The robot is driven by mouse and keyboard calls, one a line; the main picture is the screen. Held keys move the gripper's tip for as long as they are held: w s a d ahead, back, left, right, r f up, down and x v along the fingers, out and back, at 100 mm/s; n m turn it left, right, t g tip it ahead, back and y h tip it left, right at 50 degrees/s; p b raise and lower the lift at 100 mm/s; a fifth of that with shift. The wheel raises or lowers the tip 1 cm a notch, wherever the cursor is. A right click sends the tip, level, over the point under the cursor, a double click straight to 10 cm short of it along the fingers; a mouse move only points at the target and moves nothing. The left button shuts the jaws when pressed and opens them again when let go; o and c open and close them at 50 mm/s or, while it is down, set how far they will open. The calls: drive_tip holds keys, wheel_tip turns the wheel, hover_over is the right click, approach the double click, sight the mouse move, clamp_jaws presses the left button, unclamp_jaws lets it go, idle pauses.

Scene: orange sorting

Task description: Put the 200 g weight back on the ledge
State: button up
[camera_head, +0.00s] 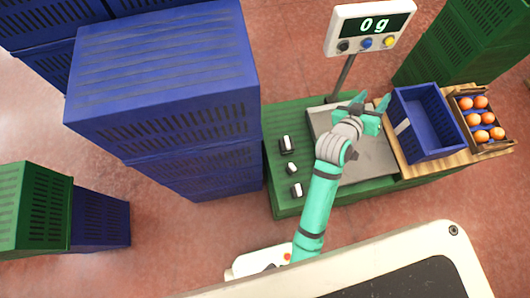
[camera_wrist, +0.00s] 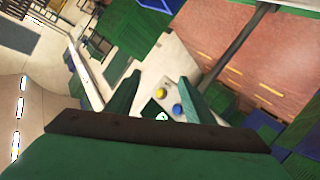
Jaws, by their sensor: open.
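Three weights stand on the green ledge (camera_head: 273,188) left of the scale: a larger one (camera_head: 286,144) at the back, a small one (camera_head: 292,168) in the middle and a mid-sized one (camera_head: 297,189) at the front. Their markings are too small to read, so I cannot tell which is 200 g. My gripper (camera_head: 371,102) is open above the back right of the grey scale plate (camera_head: 376,158), with no weight between its fingers. In the wrist view the open fingers (camera_wrist: 158,98) frame the scale's display head. The arm hides part of the plate; no weight shows on it.
The scale display (camera_head: 369,27) reads 0 g on a post behind the plate. An empty blue crate (camera_head: 428,148) and a tray (camera_head: 507,146) of several oranges stand on the right. Tall blue crates (camera_head: 165,70) rise at left; green crates (camera_head: 470,40) stand back right.

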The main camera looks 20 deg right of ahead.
drive_tip(key=s+a+f+n+t+y, duration=0.2)
drive_tip(key=s+a+f+n+y, duration=0.1)
drive_tip(key=a, duration=0.5)
drive_tip(key=s+a+f+n+t+y, duration=0.2)
drive_tip(key=s+a+y, duration=0.1)
drive_tip(key=a, duration=0.5)
drive_tip(key=s+a+f+n+t+y, duration=0.2)
drive_tip(key=a+f+n+y, duration=0.1)
drive_tip(key=a, duration=0.6)
drive_tip(key=s+a+r+m+y, duration=0.1)
drive_tip(key=s+a, duration=0.6)
drive_tip(key=a, duration=0.2)
drive_tip(key=s+a+r+m+t+y, duration=0.1)
drive_tip(key=s+a+y, duration=0.1)
drive_tip(key=s+a, duration=0.5)
drive_tip(key=shift+s+a+r+m+y, duration=0.3)
drive_tip(key=shift+s+a+r+m, duration=0.1)
drive_tip(key=shift+a, duration=0.75)
